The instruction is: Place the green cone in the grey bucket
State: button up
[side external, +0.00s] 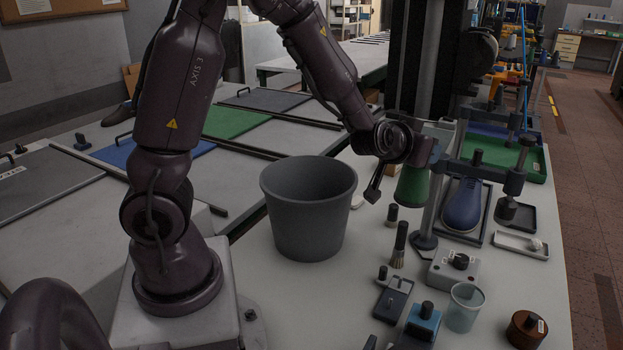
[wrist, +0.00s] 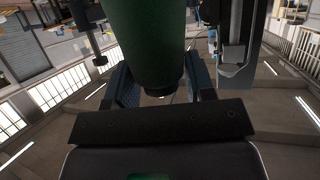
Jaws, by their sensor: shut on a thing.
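The green cone (side external: 412,188) hangs from my gripper (side external: 418,158) above the right part of the table, to the right of the bucket. Its wide end points down and its narrow end is up at the jaws. In the wrist view the cone (wrist: 146,40) fills the top middle, its dark narrow end between the fingers of my gripper (wrist: 160,82). The grey bucket (side external: 306,222) stands upright and open on the table, left of the cone and apart from it. Its bottom inside is hidden.
Right of the cone stand a dark post fixture and a blue shoe last (side external: 463,205) on a tray. Brushes (side external: 399,246), a grey box (side external: 455,268), a clear cup (side external: 465,307) and a brown pot (side external: 525,329) stand in front. The table before the bucket is clear.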

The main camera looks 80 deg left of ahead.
jog(key=s+a+r+n+g+y, duration=0.2)
jog(key=s+a+n+g+y, duration=0.5)
jog(key=s+a+n+g, duration=0.3)
notch_tip(320, 180, down, 9)
jog(key=s+n+g, duration=0.1)
jog(key=s+n, duration=0.1)
jog(key=shift+s+a+g, duration=0.35)
jog(key=shift+a+g, duration=0.05)
jog(key=shift+a, duration=0.05)
jog(key=o, duration=1.3)
